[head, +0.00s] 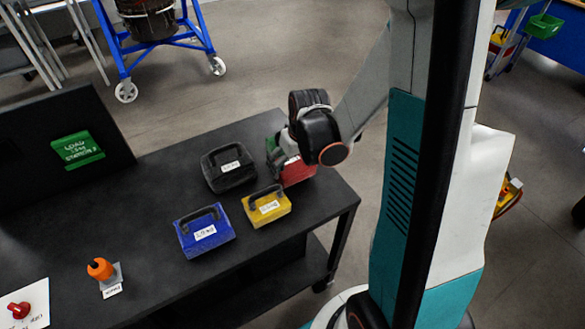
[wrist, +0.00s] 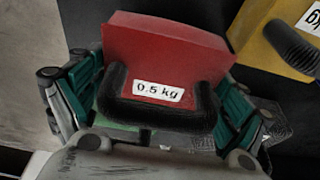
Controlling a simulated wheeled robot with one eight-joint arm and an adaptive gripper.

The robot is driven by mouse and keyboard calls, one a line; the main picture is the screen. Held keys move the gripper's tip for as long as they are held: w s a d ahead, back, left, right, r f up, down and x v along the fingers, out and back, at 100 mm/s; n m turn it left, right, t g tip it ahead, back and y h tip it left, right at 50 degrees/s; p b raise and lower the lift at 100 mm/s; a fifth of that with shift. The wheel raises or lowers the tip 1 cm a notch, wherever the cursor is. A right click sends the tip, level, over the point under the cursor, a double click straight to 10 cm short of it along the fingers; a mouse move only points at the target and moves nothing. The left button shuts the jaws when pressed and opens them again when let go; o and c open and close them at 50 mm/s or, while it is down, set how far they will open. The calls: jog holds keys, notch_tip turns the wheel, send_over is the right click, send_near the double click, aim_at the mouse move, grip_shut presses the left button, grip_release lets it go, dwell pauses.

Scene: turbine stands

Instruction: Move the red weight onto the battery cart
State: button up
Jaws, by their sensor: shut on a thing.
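The red weight (head: 298,171) is a block with a black handle and a "0.5 kg" label. In the head view it is at the right end of the dark table, partly hidden by my gripper (head: 284,152). In the wrist view the red weight (wrist: 165,50) sits between the teal fingers of my gripper (wrist: 152,112), which is shut on it. I cannot tell whether the weight touches the table top. I cannot tell which thing in view, if any, is the battery cart.
The dark table (head: 150,235) also holds a black weight (head: 228,167), a yellow weight (head: 267,206), a blue weight (head: 204,231) and an orange knob (head: 100,269). A blue wheeled frame (head: 165,48) carrying a dark drum stands behind. Open floor lies between.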

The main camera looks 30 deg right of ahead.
aim_at(299, 169)
jog(key=shift+f, duration=0.9)
jog(key=shift+f+b, duration=0.2)
jog(key=shift+b, duration=0.2)
jog(key=o, duration=1.2)
jog(key=shift+o, duration=0.2)
jog(key=shift+r, duration=0.1)
jog(key=p+v, duration=0.5)
jog(key=v, duration=0.7)
jog(key=shift+r, duration=0.15)
